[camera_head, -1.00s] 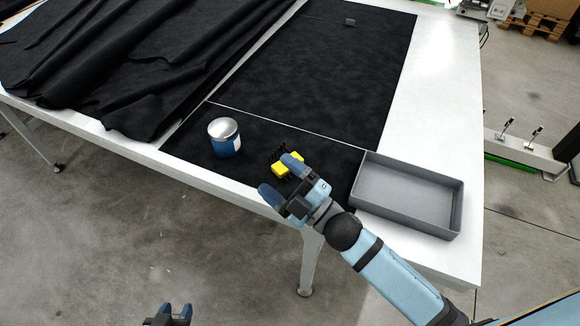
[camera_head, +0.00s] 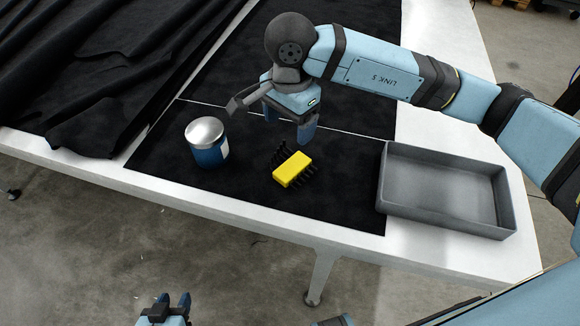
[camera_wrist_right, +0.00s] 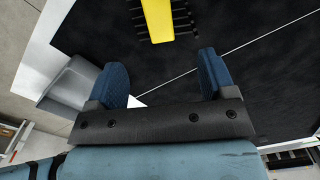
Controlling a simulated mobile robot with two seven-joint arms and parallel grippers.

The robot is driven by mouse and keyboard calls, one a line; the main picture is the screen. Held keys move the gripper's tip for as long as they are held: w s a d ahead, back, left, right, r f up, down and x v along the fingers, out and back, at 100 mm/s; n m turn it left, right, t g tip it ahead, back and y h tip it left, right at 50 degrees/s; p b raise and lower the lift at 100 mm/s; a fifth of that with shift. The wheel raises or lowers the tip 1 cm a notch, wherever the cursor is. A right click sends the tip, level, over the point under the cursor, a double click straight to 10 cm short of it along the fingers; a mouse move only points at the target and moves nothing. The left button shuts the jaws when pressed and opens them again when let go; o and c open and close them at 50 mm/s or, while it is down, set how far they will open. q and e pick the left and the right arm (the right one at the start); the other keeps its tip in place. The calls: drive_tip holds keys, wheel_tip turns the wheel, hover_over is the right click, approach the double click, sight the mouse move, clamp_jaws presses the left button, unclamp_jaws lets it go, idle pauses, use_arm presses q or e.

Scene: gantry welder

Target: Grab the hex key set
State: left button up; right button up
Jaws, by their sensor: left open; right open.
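The hex key set (camera_head: 292,169) is a yellow block with black keys sticking out of its sides. It lies on the black cloth near the table's front edge. In the right wrist view the hex key set (camera_wrist_right: 157,18) shows at the top edge, partly cut off, ahead of the fingertips. My right gripper (camera_head: 288,122) is open and empty, raised behind the set in the head view and pointing down; its two blue fingers also show apart in the wrist view (camera_wrist_right: 162,65). My left gripper (camera_head: 173,302) is open and empty at the bottom, in front of the table.
A blue can with a silver lid (camera_head: 207,142) stands left of the set. A grey tray (camera_head: 446,219) sits to the right on the white table (camera_head: 290,232). Folded black fabric (camera_head: 100,90) covers the left end. The cloth around the set is clear.

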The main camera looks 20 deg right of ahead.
hover_over(292, 166)
wheel_tip(292, 166, down, 8)
drive_tip(key=shift+a+f, duration=0.15)
drive_tip(key=shift+d+f+p, duration=0.2)
drive_tip(key=shift+f+p, duration=0.45)
drive_tip(key=shift+f, duration=1.95)
drive_tip(key=c, duration=1)
drive_tip(key=shift+c, duration=0.9)
drive_tip(key=shift+r, duration=0.15)
